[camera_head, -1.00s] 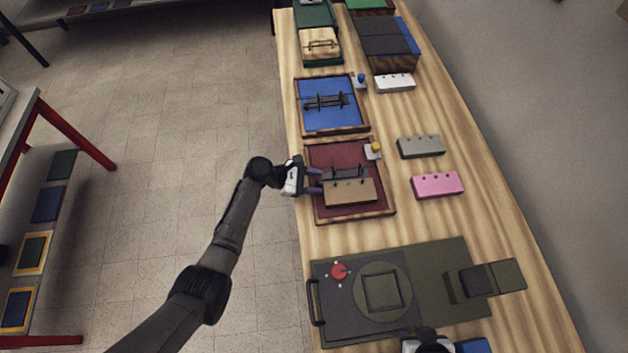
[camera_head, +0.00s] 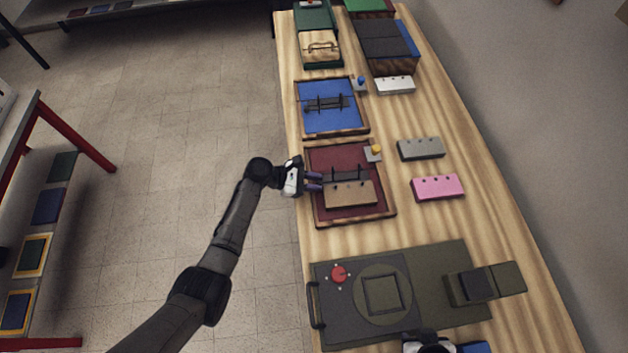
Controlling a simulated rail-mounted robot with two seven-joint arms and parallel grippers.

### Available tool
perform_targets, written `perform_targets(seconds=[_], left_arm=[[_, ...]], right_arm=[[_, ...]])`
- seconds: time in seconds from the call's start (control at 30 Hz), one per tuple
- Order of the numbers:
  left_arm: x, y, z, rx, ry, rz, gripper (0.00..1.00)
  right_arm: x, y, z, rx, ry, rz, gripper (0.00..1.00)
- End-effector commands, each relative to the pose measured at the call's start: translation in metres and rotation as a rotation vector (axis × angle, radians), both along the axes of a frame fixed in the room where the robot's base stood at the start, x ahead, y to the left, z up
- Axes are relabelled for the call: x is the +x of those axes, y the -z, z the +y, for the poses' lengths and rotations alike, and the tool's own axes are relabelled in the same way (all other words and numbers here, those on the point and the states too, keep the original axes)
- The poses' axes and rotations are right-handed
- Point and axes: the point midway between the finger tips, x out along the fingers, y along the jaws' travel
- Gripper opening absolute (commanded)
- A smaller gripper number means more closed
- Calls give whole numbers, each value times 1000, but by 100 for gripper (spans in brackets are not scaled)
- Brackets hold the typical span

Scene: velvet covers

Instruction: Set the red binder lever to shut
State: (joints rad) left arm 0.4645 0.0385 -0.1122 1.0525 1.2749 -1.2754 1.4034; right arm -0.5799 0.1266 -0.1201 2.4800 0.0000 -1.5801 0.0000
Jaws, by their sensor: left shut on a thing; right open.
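The red binder (camera_head: 318,156) lies open in a wooden tray, its dark red inside facing up. Its lever with a yellow knob (camera_head: 376,149) is at the binder's upper right corner. Upright dark rings stand across its middle. A tan block with holes (camera_head: 350,193) sits at the rings, over the lower half of the binder. My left gripper (camera_head: 314,182) reaches in from the left and is shut on the tan block's left end. My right gripper (camera_head: 432,346) is at the bottom edge, mostly cut off, far from the binder.
A blue binder (camera_head: 318,119) with a blue-knobbed lever (camera_head: 361,80) lies behind. Pink (camera_head: 437,187), grey (camera_head: 421,149) and white (camera_head: 395,85) blocks stand to the right. A dark station with a red knob (camera_head: 339,274) is in front.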

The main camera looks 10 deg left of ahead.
Motion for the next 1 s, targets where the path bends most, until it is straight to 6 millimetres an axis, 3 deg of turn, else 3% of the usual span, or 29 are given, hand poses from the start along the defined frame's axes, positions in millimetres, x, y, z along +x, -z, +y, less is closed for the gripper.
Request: perform_targets(seconds=[0.03, 0.87, 0.9, 1.0], left_arm=[[-4, 8, 0, 8, 3, 15, 0], [-5, 10, 1, 10, 2, 19, 0], [-5, 10, 1, 10, 2, 19, 27], [-5, 9, 1, 10, 2, 16, 36]], right_arm=[[0, 1, 0, 0, 0, 0, 43], [0, 1, 3, 11, 7, 0, 43], [0, 1, 3, 10, 6, 1, 43], [0, 1, 3, 8, 6, -1, 43]])
